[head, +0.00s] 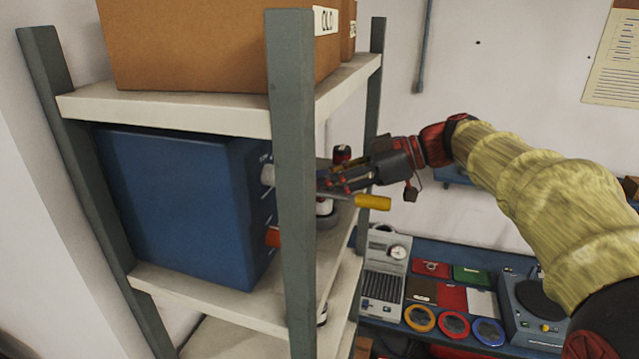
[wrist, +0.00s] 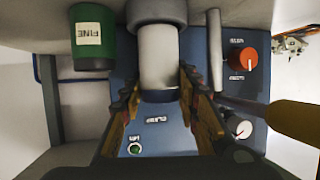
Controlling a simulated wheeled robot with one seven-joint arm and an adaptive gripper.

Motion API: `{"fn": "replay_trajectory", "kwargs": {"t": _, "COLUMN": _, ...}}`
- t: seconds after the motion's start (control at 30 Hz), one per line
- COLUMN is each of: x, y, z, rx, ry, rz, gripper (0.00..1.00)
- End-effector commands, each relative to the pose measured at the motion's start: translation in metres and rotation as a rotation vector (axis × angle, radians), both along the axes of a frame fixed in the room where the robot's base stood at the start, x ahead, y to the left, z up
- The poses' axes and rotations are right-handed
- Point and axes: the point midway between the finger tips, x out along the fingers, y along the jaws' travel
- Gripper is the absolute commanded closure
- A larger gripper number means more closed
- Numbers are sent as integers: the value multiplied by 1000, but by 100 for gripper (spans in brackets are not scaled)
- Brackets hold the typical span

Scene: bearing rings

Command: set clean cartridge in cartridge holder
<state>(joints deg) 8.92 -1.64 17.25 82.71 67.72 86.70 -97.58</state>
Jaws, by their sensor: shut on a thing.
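My gripper (head: 326,183) is at the shelf, partly behind the front post in the head view. In the wrist view my gripper (wrist: 158,84) has its fingers on both sides of a white cylinder (wrist: 159,56), which looks like the cartridge, and is shut on it. The cylinder's far end meets a wider grey collar (wrist: 157,12), which may be the holder; I cannot tell how deep it sits. A lever with a yellow handle (head: 373,202) is beside my gripper.
A green FINE container (wrist: 92,40) stands left of the cylinder. An orange knob (wrist: 250,58) and a white knob (wrist: 243,130) are on the panel's right. The grey shelf post (head: 292,180) is close to my fingers. A blue bench (head: 440,252) with several items is below.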

Motion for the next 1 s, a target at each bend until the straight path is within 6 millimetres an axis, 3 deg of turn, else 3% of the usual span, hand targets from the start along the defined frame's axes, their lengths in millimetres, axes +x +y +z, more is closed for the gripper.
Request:
{"fn": "replay_trajectory", "kwargs": {"t": 0.97, "x": 0, "y": 0, "z": -13, "rx": 0, "ry": 0, "rz": 0, "gripper": 96}}
{"fn": "replay_trajectory", "kwargs": {"t": 1.0, "x": 0, "y": 0, "z": -13, "rx": 0, "ry": 0, "rz": 0, "gripper": 68}}
